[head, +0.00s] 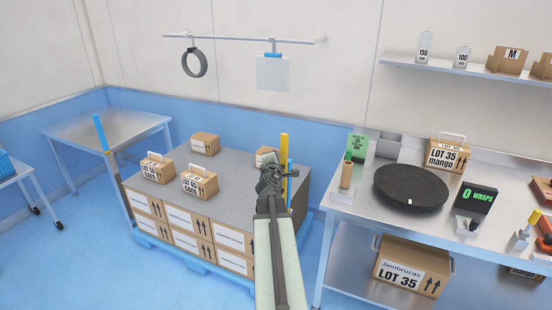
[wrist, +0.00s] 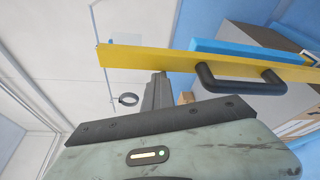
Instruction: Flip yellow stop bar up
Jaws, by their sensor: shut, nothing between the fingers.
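The yellow stop bar (head: 284,150) stands upright at the right end of the pallet stack in the head view. In the wrist view the yellow bar (wrist: 140,58) crosses the upper picture, with a black handle (wrist: 240,86) on its near side. My gripper (head: 270,172) is beside the bar, on its left in the head view. In the wrist view my gripper (wrist: 160,78) is shut and empty, its tip at the bar's lower edge, left of the handle. Whether it touches the bar I cannot tell.
A blue upright (head: 290,175) stands close beside the yellow bar. Boxes (head: 199,182) sit on the pallet stack behind my gripper. A bench (head: 345,205) with a black turntable (head: 410,187) is to the right. Open blue floor (head: 85,245) lies to the left.

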